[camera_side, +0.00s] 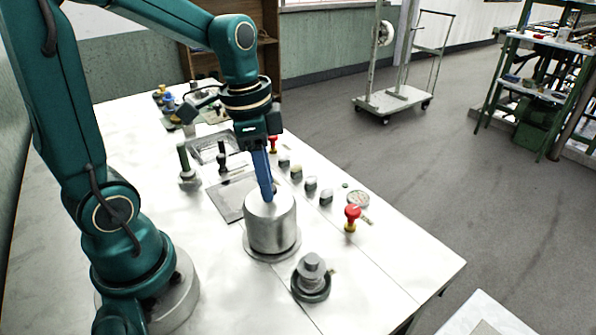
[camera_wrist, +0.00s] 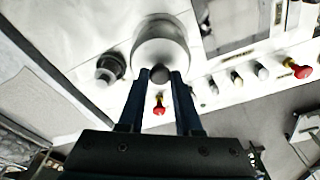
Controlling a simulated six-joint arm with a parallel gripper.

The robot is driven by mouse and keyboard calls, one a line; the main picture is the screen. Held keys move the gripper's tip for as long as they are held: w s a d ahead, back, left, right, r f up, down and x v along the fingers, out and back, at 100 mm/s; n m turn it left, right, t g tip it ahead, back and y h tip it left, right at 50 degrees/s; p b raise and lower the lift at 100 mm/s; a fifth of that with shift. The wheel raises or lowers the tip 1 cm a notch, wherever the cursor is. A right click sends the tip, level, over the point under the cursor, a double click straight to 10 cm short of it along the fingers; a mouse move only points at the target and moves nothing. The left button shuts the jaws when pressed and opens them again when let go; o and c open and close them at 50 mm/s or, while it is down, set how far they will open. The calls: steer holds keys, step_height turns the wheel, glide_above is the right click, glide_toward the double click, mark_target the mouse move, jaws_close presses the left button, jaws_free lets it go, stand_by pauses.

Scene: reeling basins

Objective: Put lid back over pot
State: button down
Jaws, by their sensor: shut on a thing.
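A silvery metal pot (camera_side: 271,228), a cylinder, stands upright on a wider round base (camera_side: 283,252) on the white table. Its pale, flat top shows at my fingertips, and I cannot make out a seam between lid and pot. My gripper (camera_side: 267,196) points down with its blue fingers at the top of the cylinder. In the wrist view, my gripper (camera_wrist: 160,76) is shut on a small dark round knob (camera_wrist: 160,74), seemingly the lid's. The pot's round metal body (camera_wrist: 161,45) is just beyond the fingers. Whether any gap lies under the lid is hidden.
A stepped metal piece on a dark round base (camera_side: 311,281) stands close in front of the pot. A red knob (camera_side: 352,211) and several small grey knobs (camera_side: 311,184) line the right side. A flat grey plate (camera_side: 229,203) lies behind. The table's front right is clear.

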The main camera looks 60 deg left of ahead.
steer(key=shift+f, duration=0.15)
stand_by(0.5)
steer(key=shift+c, duration=0.2)
jaws_free()
stand_by(0.3)
steer(key=shift+r, duration=3.55)
